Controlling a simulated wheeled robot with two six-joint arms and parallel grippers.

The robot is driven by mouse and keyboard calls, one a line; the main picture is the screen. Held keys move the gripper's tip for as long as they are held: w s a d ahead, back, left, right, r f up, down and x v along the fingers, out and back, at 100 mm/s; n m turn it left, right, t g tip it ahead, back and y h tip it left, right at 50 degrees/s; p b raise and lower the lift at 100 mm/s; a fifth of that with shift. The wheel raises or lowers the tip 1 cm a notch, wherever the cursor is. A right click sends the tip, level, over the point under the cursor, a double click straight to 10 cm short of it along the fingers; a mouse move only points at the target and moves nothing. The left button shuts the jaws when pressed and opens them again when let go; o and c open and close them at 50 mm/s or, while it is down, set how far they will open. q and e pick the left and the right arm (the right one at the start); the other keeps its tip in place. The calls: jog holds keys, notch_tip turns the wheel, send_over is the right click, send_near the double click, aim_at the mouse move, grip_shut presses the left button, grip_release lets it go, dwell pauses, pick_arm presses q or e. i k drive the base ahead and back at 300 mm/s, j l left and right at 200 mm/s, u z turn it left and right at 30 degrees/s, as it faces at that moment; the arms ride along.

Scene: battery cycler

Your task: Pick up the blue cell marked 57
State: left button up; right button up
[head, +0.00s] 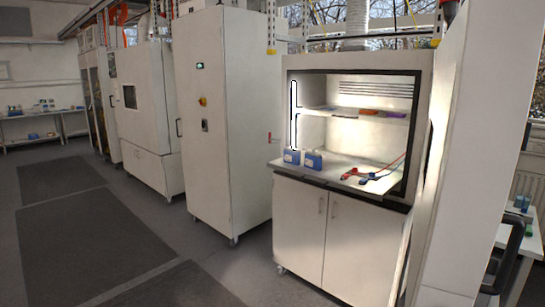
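Two blue cells stand side by side at the left of the work surface in the lit cabinet in the head view, the left blue cell (291,157) and the right blue cell (313,160). Both look upright and a little apart. Any markings on them are too small to read, so I cannot tell which is 57. Neither of my grippers is in view.
The open lit cabinet (325,225) has red and blue clamps (350,175) at the right of its surface and a shelf (345,109) above. Tall white cabinets (228,120) stand left. Open floor (200,245) lies in front. A side table (525,243) is at right.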

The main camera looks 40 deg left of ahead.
aim_at(290, 157)
jog(key=i+j+u, duration=0.35)
jog(key=i+j, duration=0.15)
jog(key=j, duration=0.25)
jog(key=i+j+u, duration=0.4)
jog(key=i+j, duration=0.2)
